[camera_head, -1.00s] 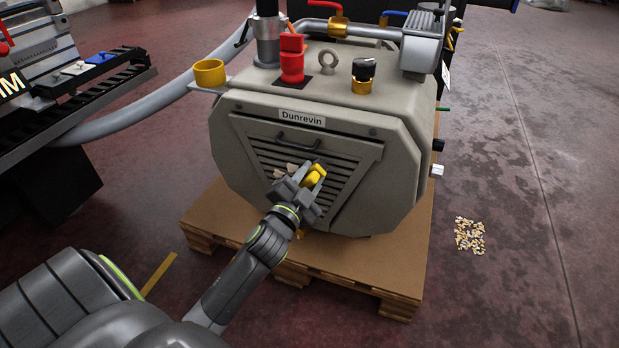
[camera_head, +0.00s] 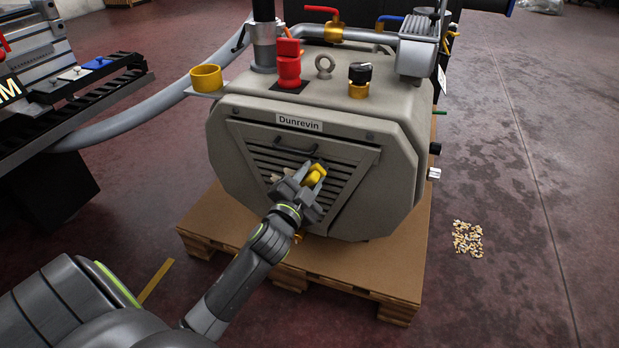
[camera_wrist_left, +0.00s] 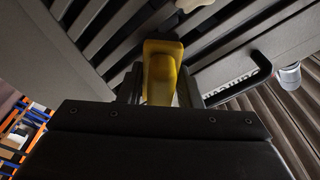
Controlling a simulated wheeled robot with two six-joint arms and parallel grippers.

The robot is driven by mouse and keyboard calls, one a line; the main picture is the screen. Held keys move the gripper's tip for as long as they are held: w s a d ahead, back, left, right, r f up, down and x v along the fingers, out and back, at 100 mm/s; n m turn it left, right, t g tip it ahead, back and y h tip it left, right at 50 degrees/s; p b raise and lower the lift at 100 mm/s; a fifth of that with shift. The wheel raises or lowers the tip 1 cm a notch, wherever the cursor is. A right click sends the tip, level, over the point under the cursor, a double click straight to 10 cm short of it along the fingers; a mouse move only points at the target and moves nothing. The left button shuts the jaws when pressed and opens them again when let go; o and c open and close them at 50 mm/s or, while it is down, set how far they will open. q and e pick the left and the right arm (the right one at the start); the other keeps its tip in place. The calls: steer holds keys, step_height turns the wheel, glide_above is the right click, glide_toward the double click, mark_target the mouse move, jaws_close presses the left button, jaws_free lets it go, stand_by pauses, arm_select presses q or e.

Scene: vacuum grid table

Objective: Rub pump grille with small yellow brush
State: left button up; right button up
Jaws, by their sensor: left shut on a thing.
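The pump (camera_head: 310,210) is a beige-grey housing labelled Dunrevin, with a slatted grille (camera_head: 340,172) on its front face. My left gripper (camera_head: 309,180) is at the middle of the grille, shut on the small yellow brush (camera_head: 316,173). In the left wrist view the yellow brush (camera_wrist_left: 161,72) stands between the fingers, with the dark slats of the grille (camera_wrist_left: 100,28) behind it. The bristle end is hidden, so I cannot tell whether it touches the slats. Small pale lumps (camera_head: 276,177) show on the grille beside the gripper. My right gripper is not in view.
The pump stands on a wooden pallet (camera_head: 360,275). A black handle (camera_head: 295,148) sticks out above the slats. A yellow cup holder (camera_head: 206,79) juts from the pump's left side. Pale pieces (camera_head: 467,239) lie on the floor at right, where there is free room.

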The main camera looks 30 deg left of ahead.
mark_target(333, 170)
arm_select(q)
steer(key=shift+w+d+r+p, duration=0.15)
steer(key=shift+d+p, duration=0.2)
steer(key=shift+d, duration=0.4)
steer(key=shift+w+d+p, duration=0.25)
steer(key=shift+d+p, duration=0.1)
steer(key=shift+d, duration=0.85)
steer(key=shift+w, duration=0.15)
steer(key=shift+s+a+b, duration=0.2)
steer(key=shift+a+b, duration=0.05)
steer(key=shift+a, duration=0.8)
steer(key=shift+s+a+b, duration=0.15)
steer(key=shift+a+b, duration=0.1)
steer(key=shift+a, duration=0.75)
steer(key=shift+c, duration=0.5)
steer(key=shift+s, duration=0.25)
steer(key=shift+s+d+p, duration=0.2)
steer(key=shift+s+d, duration=0.05)
steer(key=shift+s, duration=0.65)
steer(key=shift+s+d+p, duration=0.2)
steer(key=shift+s+d, duration=0.05)
steer(key=shift+s, duration=0.6)
steer(key=shift+s+d+p, duration=0.2)
steer(key=shift+s+d, duration=0.05)
steer(key=shift+s, duration=0.65)
